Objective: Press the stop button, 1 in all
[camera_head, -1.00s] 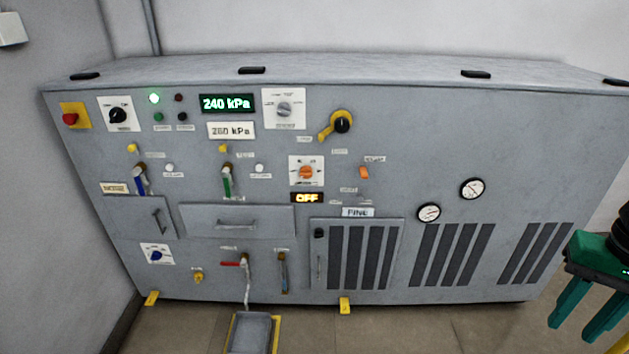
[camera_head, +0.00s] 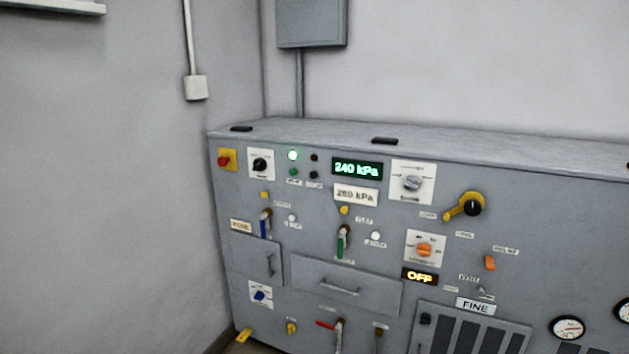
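The grey control cabinet (camera_head: 350,230) fills the lower right of the head view. Near its top left is a red mushroom button (camera_head: 224,161) on a yellow plate. To the right, under a lit green lamp (camera_head: 292,155) and a dark red lamp (camera_head: 314,157), sit a small green button (camera_head: 293,172) and a small black button (camera_head: 314,175). Tiny labels are below these two, too small to read surely, so I cannot tell which button is labelled stop. My gripper is not in view.
A green display (camera_head: 357,169) reads 240 kPa above a plate (camera_head: 356,195) reading 280 kPa. A black knob (camera_head: 260,164) lies between the red button and the lamps. A yellow-handled rotary switch (camera_head: 465,206) juts out farther right. The wall (camera_head: 110,200) closes off the left.

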